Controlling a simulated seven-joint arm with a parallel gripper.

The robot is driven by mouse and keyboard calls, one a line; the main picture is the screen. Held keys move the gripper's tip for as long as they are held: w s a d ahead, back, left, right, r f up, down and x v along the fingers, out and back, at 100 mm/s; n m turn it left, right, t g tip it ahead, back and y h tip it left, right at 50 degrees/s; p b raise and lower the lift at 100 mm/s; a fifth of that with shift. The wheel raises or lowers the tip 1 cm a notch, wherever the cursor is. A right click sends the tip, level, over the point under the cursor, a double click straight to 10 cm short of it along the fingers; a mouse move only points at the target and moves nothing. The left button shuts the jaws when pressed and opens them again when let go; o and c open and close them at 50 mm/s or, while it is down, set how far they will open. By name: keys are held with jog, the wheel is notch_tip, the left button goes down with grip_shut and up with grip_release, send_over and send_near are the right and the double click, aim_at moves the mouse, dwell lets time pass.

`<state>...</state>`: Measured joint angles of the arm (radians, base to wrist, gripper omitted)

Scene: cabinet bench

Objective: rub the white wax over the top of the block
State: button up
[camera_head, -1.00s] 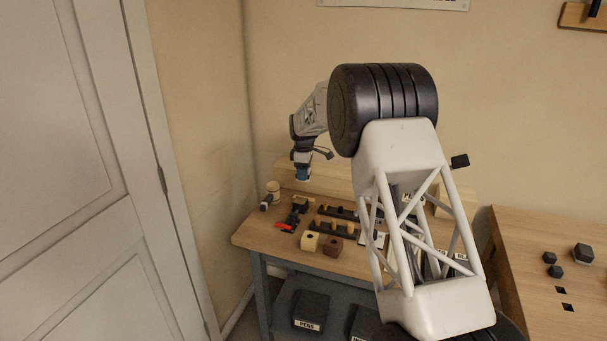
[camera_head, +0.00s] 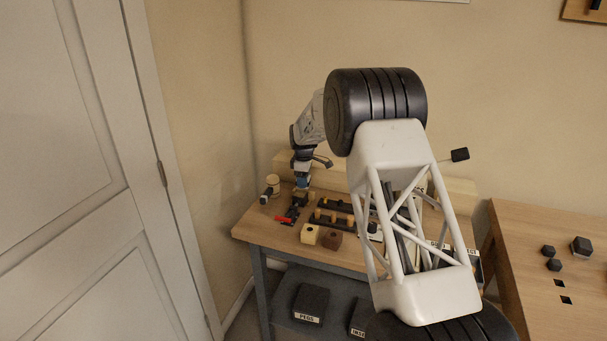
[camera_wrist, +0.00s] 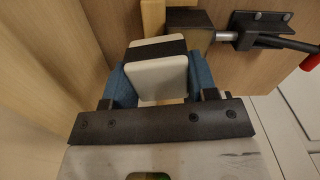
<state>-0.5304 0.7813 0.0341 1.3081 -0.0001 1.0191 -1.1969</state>
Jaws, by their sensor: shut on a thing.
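My gripper (camera_wrist: 160,85) is shut on the white wax (camera_wrist: 158,78), a pale rounded slab with a dark band across it, held between its blue fingers. In the head view my gripper (camera_head: 302,184) is low over the left part of the bench, by the clamp; the wax is too small to make out there.
A clamp (camera_wrist: 262,28) with a red-tipped handle (camera_wrist: 311,62) stands right of the wax; its red handle shows in the head view (camera_head: 284,219). A pale block (camera_head: 310,234), a brown block (camera_head: 332,241) and dark peg racks (camera_head: 332,216) stand to the right.

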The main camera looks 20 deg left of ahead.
aim_at(299, 196)
jog(key=shift+f, duration=0.6)
jog(key=shift+s+a+f, duration=0.1)
jog(key=shift+s+f, duration=0.25)
jog(key=shift+s, duration=1.05)
jog(key=shift+c, duration=0.4)
jog(key=shift+s+a, duration=0.1)
jog(key=shift+s, duration=1.7)
jog(key=shift+w, duration=2)
jog(key=shift+w+d, duration=0.2)
jog(key=shift+w, duration=0.95)
jog(key=shift+r, duration=4.1)
